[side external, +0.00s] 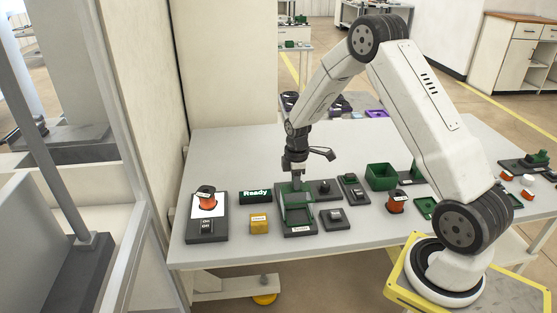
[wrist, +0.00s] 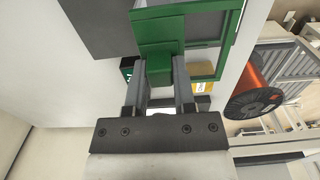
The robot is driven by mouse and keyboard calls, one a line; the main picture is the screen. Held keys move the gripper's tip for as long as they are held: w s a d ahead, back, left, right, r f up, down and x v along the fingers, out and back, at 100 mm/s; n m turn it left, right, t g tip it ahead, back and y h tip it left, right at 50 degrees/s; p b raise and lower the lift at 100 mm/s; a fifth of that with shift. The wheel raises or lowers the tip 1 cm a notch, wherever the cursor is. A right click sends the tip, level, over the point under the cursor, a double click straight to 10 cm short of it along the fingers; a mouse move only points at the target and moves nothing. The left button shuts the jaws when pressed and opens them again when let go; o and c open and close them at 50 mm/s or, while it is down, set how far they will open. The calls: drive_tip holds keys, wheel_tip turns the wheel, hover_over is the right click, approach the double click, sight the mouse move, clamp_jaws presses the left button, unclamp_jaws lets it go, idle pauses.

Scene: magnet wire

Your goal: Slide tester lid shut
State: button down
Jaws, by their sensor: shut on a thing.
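The tester (side external: 300,230) is a dark base with a green-framed, see-through lid (side external: 294,198) on the table in the side view. My gripper (side external: 298,188) comes down from above at the tester's back part. In the wrist view my gripper (wrist: 158,85) has its two grey fingers closed on a green block-shaped handle (wrist: 159,62) joined to the green lid frame. The lid's full position on the base is partly hidden by my gripper.
Left of the tester are a yellow box (side external: 259,223), a "Ready" display (side external: 255,196) and a spool of orange wire (side external: 206,199) on a stand. Right of it are small dark devices (side external: 334,218) and a green bin (side external: 380,176). The table's front strip is clear.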

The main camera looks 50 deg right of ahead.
sight(296, 196)
drive_tip(key=shift+s+a, duration=0.85)
drive_tip(key=shift+a, duration=0.05)
drive_tip(key=c, duration=0.5)
unclamp_jaws()
drive_tip(key=shift+r, duration=0.1)
drive_tip(key=shift+r, duration=3.2)
drive_tip(key=s+a+r+m+t, duration=0.1)
drive_tip(key=s+a+m, duration=0.2)
drive_tip(key=s+a, duration=0.1)
drive_tip(key=s+a+r+m, duration=0.2)
drive_tip(key=s+a+m, duration=0.1)
drive_tip(key=a, duration=0.3)
drive_tip(key=s+a+r+m+t, duration=0.1)
drive_tip(key=s+a+m, duration=0.2)
drive_tip(key=s+a, duration=0.2)
drive_tip(key=shift+s+a+r+t, duration=0.15)
drive_tip(key=shift+s+t, duration=0.15)
drive_tip(key=shift+s, duration=0.25)
